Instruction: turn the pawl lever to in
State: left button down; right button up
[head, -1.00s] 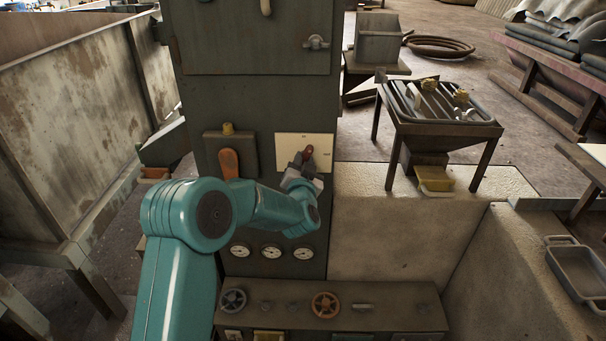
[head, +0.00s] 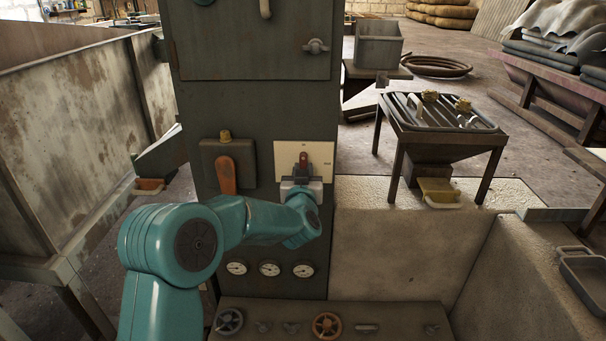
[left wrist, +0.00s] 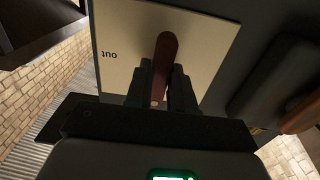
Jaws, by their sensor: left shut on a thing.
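The pawl lever (head: 303,157) is a short red-brown handle on a cream plate (head: 323,150) on the front of the dark cabinet. It stands about upright in the head view. My left gripper (head: 301,173) is shut on the lever from the front. In the left wrist view the lever (left wrist: 166,50) sits between the two dark fingers (left wrist: 161,88). The word "out" shows upside down on the plate (left wrist: 120,30) there, to the left of the lever. The marks on the plate in the head view are too small to read. My right gripper is not in view.
An orange-brown lever (head: 227,175) on a dark box with a yellow knob is close to the left of the plate. Gauges (head: 269,268) and a ledge with handwheels (head: 327,325) lie below. A slatted stand (head: 442,115) is at the right.

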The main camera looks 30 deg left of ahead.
pick_arm(q)
jog(key=shift+a+r, duration=0.1)
jog(key=shift+r, duration=0.25)
jog(key=c, duration=1.2)
grip_release()
jog(key=shift+o, duration=1)
jog(key=shift+f, duration=0.15)
jog(key=v, duration=1.6)
jog(key=shift+s+f, duration=0.1)
